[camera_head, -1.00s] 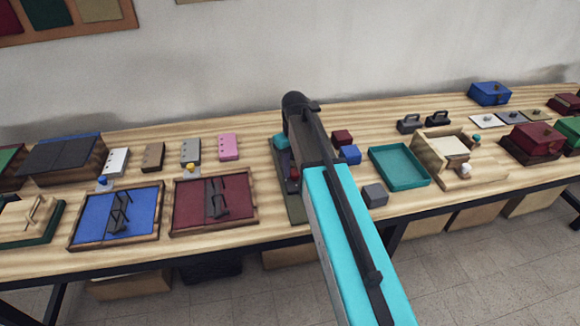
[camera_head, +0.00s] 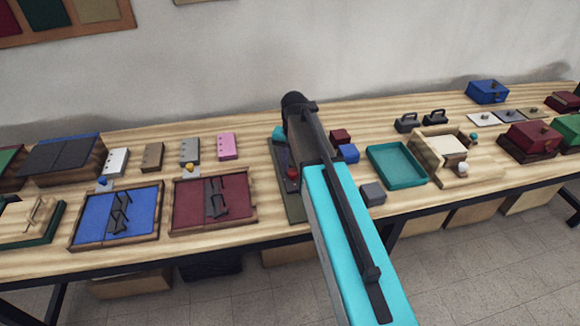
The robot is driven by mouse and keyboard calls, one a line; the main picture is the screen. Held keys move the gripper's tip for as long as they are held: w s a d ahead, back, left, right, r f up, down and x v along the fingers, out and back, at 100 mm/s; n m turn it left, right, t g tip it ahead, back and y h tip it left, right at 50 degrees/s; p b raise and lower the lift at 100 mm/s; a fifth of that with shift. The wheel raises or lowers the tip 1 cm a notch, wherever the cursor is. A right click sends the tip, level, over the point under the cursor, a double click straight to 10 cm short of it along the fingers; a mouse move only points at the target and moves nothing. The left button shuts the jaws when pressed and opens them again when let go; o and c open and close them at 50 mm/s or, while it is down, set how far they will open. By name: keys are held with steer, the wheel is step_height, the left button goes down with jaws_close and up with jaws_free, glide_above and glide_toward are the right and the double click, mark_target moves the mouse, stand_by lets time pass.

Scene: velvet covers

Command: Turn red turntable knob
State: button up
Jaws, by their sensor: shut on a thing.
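The red turntable knob (camera_head: 292,174) shows as a small red spot beside my arm. It sits over a narrow grey-green board (camera_head: 295,210) near the middle of the table. My arm comes in from the bottom and reaches over this board, covering its right side. My gripper (camera_head: 286,159) is at the knob, shut on it. Its fingers are mostly hidden by my dark arm link, so their exact hold on the knob is unclear. A small teal piece (camera_head: 278,132) shows at the left of the arm, above the board.
Left of the board stand a dark red tray (camera_head: 243,221) and a blue tray (camera_head: 146,205). Right of my arm are a dark red block (camera_head: 341,136), a blue block (camera_head: 348,153), a grey block (camera_head: 373,193) and a teal tray (camera_head: 376,148).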

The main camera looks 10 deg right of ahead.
mark_target(293, 170)
steer(key=shift+a+m, duration=0.1)
steer(key=shift+m, duration=0.4)
steer(key=o, duration=1)
steer(key=shift+o, duration=0.2)
steer(key=shift+r, duration=0.2)
step_height(293, 170, up, 14)
steer(key=b, duration=0.2)
steer(key=shift+f+b, duration=0.25)
steer(key=shift+b, duration=0.05)
